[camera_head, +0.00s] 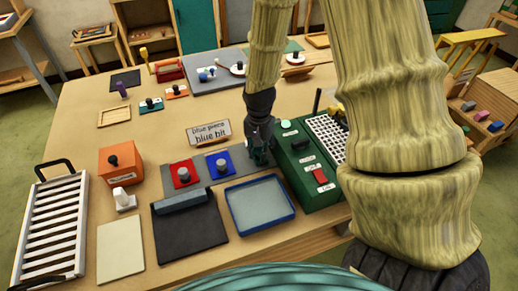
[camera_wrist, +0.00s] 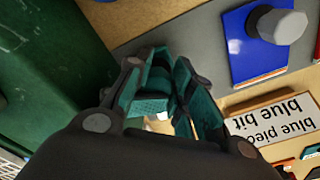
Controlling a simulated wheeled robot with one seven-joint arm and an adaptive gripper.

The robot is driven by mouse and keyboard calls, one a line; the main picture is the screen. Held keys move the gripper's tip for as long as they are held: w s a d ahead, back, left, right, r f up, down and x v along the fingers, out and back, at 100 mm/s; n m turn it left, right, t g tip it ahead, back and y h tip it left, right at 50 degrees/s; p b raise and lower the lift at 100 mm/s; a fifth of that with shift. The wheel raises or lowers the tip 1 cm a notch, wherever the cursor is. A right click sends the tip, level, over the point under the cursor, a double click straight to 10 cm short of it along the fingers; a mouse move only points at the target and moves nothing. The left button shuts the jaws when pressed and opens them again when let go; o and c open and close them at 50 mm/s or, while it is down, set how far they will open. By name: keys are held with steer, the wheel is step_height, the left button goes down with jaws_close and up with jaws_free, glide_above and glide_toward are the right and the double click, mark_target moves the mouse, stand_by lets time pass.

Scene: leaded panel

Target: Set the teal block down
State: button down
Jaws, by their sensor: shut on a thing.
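My gripper (camera_head: 259,148) points down over the right end of a grey strip (camera_head: 262,172), close beside the green box. In the wrist view my gripper (camera_wrist: 162,75) is closed around a small teal block (camera_wrist: 152,106), held between its teal-lined fingers. The fingers hide much of the block, and I cannot tell whether its underside touches the strip. A red block (camera_head: 183,173) and a blue block (camera_head: 220,164), each with a grey knob, sit on the strip to the left. The blue block also shows in the wrist view (camera_wrist: 248,62).
The green box (camera_head: 306,160) with a red switch stands right of my gripper. A sign (camera_head: 209,133) reading "blue piece blue bit" stands behind the strip. A blue-rimmed tray (camera_head: 259,231) and a dark mat (camera_head: 189,234) lie in front. Table (camera_head: 165,133) is bare left of the sign.

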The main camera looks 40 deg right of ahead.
steer(key=c, duration=1.7)
jaws_free()
steer(key=shift+f, duration=0.1)
steer(key=o, duration=0.8)
steer(key=shift+c, duration=0.2)
steer(key=shift+r, duration=0.2)
step_height(320, 180, up, 12)
steer(key=b, duration=0.3)
steer(key=shift+s, duration=0.15)
steer(key=shift+a+f, duration=0.1)
